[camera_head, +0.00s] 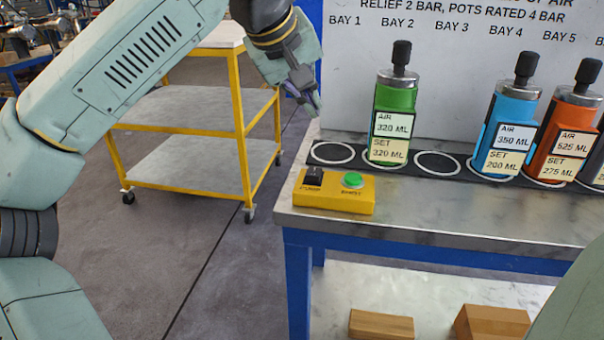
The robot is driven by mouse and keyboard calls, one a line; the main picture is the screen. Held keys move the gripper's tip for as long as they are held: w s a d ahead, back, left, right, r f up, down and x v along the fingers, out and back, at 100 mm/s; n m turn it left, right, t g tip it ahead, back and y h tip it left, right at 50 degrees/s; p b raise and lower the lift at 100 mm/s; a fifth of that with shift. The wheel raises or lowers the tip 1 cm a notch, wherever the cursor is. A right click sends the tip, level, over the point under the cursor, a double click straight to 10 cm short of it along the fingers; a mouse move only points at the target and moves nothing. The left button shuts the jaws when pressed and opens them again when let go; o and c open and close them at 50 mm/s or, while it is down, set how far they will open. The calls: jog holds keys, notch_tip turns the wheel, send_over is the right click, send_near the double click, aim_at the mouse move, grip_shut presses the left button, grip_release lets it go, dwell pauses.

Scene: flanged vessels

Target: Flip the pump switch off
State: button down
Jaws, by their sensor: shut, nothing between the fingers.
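The pump switch (314,176) is a small black rocker on the left of a yellow control box (333,201), with a label below it that seems to read PUMP. I cannot tell which way the rocker is set. A green button (352,179) sits on the right of the same box. The box rests at the near left corner of the grey bench top (440,215). My gripper (316,112) is shut and empty, above and behind the switch and apart from it, pointing downward.
A green vessel (396,110) stands in the second ringed bay; a blue vessel (512,125) and an orange vessel (568,135) stand farther right. A white sign panel (450,70) rises behind them. A yellow-framed cart (240,90) stands at the left. The first and third rings are empty.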

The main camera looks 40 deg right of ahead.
jog(key=b, duration=0.8)
send_over(308, 172)
notch_tip(308, 172, down, 8)
jog(key=shift+r, duration=0.15)
jog(key=shift+f+b, duration=0.3)
jog(key=shift+f, duration=0.2)
jog(key=shift+s+a+f, duration=0.1)
dwell(0.6)
jog(key=shift+f, duration=0.3)
jog(key=shift+f, duration=0.3)
dwell(0.6)
jog(key=shift+r, duration=0.15)
jog(key=shift+r+p, duration=0.6)
jog(key=shift+p, duration=0.1)
